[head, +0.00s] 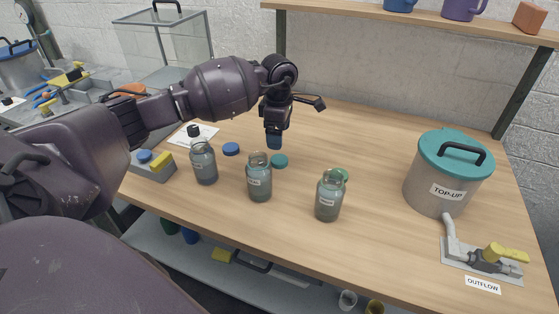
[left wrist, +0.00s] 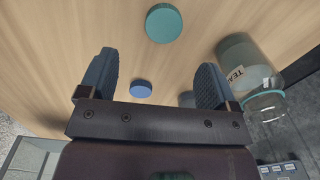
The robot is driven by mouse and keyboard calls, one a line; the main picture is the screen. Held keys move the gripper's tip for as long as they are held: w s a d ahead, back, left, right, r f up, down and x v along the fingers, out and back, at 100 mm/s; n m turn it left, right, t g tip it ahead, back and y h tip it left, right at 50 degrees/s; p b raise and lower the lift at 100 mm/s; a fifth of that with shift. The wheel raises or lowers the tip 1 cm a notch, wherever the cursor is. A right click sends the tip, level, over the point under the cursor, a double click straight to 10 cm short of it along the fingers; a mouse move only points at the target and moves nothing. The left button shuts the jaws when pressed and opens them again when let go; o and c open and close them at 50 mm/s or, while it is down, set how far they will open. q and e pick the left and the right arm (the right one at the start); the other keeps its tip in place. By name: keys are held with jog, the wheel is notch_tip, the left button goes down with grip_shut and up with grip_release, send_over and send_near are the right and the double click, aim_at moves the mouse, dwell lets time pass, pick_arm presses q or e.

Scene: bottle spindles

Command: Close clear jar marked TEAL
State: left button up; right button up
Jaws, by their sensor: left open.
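The clear jar marked TEAL (left wrist: 240,62) shows at the right of the left wrist view, its open mouth uncapped. In the head view it appears to be the middle jar (head: 259,180), upright on the table. A teal lid (head: 280,160) lies flat on the table just behind it, and also shows at the top of the left wrist view (left wrist: 164,23). My left gripper (head: 274,141) points down above the table, behind the teal lid in the head view. Its fingers (left wrist: 155,85) are apart with nothing between them. My right gripper is not in view.
Other open jars stand left (head: 204,164) and right (head: 328,198). A blue lid (head: 231,149) and a green lid (head: 341,174) lie near them. A TOP-UP pot (head: 430,187) and an outflow valve (head: 485,260) stand right. The back middle of the table is clear.

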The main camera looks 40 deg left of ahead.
aim_at(280, 159)
pick_arm(q)
notch_tip(280, 159, down, 3)
dwell(0.3)
jog(key=shift+s+d+f, duration=0.1)
jog(key=shift+d+f, duration=0.05)
jog(key=shift+f, duration=1.15)
jog(key=shift+d+f, duration=0.15)
jog(key=shift+f, duration=1.15)
jog(key=shift+c, duration=0.2)
jog(key=c, duration=0.9)
